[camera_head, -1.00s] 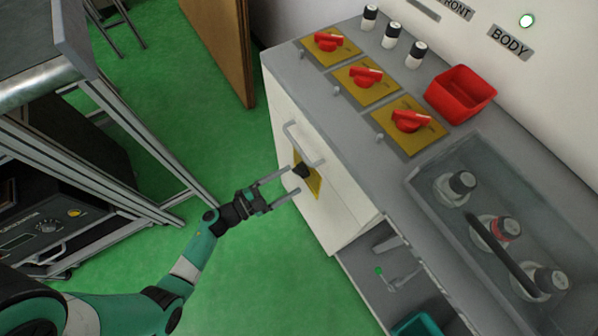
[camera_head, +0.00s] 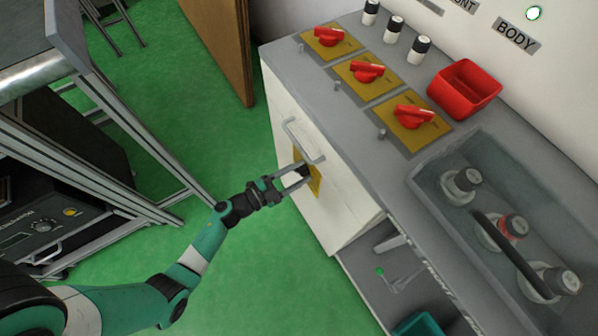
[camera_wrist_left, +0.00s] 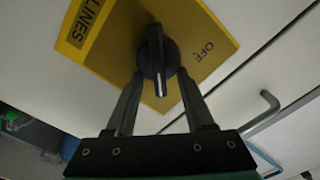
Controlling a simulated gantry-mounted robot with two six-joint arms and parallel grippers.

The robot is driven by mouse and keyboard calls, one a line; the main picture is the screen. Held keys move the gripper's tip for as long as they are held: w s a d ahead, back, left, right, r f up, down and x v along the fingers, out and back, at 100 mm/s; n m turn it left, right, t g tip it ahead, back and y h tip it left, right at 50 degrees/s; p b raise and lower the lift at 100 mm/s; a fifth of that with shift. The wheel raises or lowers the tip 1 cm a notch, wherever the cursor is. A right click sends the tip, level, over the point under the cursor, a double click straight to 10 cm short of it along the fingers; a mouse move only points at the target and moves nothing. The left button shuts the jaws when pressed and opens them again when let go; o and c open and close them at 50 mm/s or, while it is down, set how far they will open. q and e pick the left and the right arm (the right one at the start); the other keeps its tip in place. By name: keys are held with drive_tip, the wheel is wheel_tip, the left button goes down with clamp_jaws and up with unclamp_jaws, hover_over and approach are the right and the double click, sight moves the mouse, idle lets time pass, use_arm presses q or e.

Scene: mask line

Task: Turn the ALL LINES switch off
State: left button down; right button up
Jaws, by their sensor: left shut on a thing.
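The ALL LINES switch is a black knob (camera_wrist_left: 157,55) on a yellow plate (camera_wrist_left: 215,28), with "LINES" readable at its left and "OFF" at its right in the left wrist view. The knob's white mark is at its lower end, toward my gripper, and not at OFF. In the head view the yellow plate (camera_head: 316,184) is on the front of the white cabinet, below a grey handle. My left gripper (camera_head: 301,175) reaches it from the left. In the left wrist view its fingers (camera_wrist_left: 158,82) are shut on the knob, one on each side.
The grey bar handle (camera_head: 303,143) sticks out just above the switch. Three red rotary switches (camera_head: 367,72) on yellow plates, a red bin (camera_head: 465,88) and a clear-covered case (camera_head: 500,220) are on the counter. Green floor lies open left of the cabinet.

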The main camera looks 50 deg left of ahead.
idle(0.4)
use_arm(q)
drive_tip(key=n+p, duration=0.2)
drive_tip(key=p, duration=0.1)
drive_tip(key=n+p, duration=0.1)
drive_tip(key=shift+a+r+n, duration=0.25)
drive_tip(key=shift+a+n, duration=0.1)
drive_tip(key=shift+n, duration=0.05)
drive_tip(key=n+p, duration=0.1)
drive_tip(key=n, duration=0.1)
drive_tip(key=n+p, duration=0.1)
drive_tip(key=shift+a+n, duration=0.35)
drive_tip(key=shift+n, duration=0.05)
drive_tip(key=shift+w+a+f+n+p, duration=0.1)
drive_tip(key=shift+a+f+n+p, duration=0.2)
drive_tip(key=shift+n, duration=1.4)
drive_tip(key=shift+w+a+f+n+p, duration=0.1)
drive_tip(key=shift+a+n+p, duration=0.2)
drive_tip(key=shift+n, duration=1.4)
drive_tip(key=shift+a+f+n+p, duration=0.2)
drive_tip(key=shift+n+p, duration=0.2)
drive_tip(key=shift+n, duration=1.3)
